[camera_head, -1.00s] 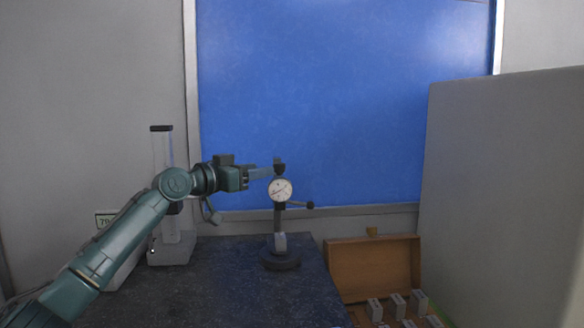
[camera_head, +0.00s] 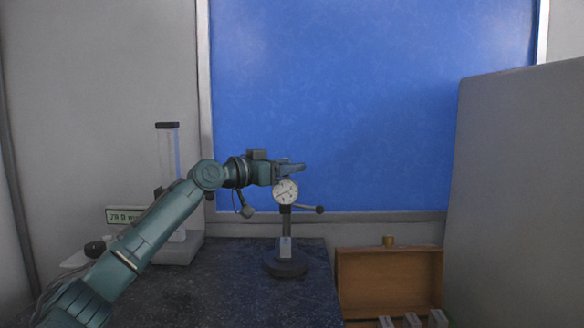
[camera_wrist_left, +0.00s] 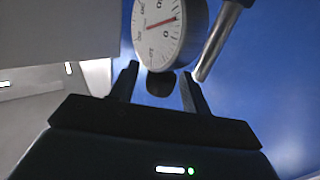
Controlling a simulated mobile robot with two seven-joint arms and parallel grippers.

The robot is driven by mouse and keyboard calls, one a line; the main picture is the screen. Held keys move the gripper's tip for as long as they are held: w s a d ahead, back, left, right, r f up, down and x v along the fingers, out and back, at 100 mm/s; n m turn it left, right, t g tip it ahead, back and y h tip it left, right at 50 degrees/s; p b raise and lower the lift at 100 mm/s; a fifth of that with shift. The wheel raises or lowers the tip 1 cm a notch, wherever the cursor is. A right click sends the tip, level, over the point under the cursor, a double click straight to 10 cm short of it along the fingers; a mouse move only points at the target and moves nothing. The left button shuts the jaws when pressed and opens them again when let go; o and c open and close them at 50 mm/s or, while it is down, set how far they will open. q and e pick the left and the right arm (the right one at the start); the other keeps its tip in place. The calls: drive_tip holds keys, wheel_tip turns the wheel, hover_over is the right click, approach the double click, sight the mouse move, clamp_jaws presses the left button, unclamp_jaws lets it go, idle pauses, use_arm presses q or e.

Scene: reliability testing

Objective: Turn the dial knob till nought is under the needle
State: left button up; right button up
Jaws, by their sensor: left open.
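The dial gauge (camera_head: 286,190) has a round white face and sits high on a stand with a dark round base (camera_head: 286,264). In the left wrist view the dial face (camera_wrist_left: 165,42) appears at the top, with a red needle that does not lie directly over the printed 0. The dark dial knob (camera_wrist_left: 160,83) shows between my left fingers, with gaps on both sides. My left gripper (camera_head: 296,168) is open at the top of the gauge; its fingers also show in the wrist view (camera_wrist_left: 159,88). In the head view the gripper hides the knob.
The stand is on a dark speckled slab (camera_head: 230,285). A metal rod (camera_wrist_left: 216,42) passes close to the right finger in the wrist view. An instrument with a clear column (camera_head: 167,155) and a display (camera_head: 124,216) stands left. An open wooden box (camera_head: 390,278) is right of the slab.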

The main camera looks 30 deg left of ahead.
use_arm(q)
drive_tip(key=shift+s, duration=0.1)
drive_tip(key=shift+c, duration=0.4)
drive_tip(key=c, duration=0.9)
drive_tip(key=shift+r+n+t+y+p, duration=0.25)
drive_tip(key=shift+n+y+p, duration=0.35)
drive_tip(key=shift+y+p, duration=0.35)
drive_tip(key=shift+f+n+y+p, duration=0.2)
drive_tip(key=shift+n+y+p, duration=0.1)
drive_tip(key=shift+y, duration=0.15)
drive_tip(key=shift+d+f+n+t+y+b, duration=0.1)
drive_tip(key=shift+n+t+y+b, duration=0.15)
drive_tip(key=shift+n+y, duration=0.25)
drive_tip(key=shift+d+f+n+t+y+b, duration=0.1)
drive_tip(key=shift+n+t+y+b, duration=0.15)
drive_tip(key=shift+y, duration=0.45)
drive_tip(key=shift+a+r+n+y+b, duration=0.1)
drive_tip(key=shift+n+y+b, duration=0.1)
drive_tip(key=shift+n+y, duration=0.3)
drive_tip(key=shift+a+n+y+b, duration=0.15)
drive_tip(key=shift+n+y, duration=0.1)
drive_tip(key=shift+y, duration=0.35)
drive_tip(key=o, duration=1)
drive_tip(key=shift+r, duration=0.1)
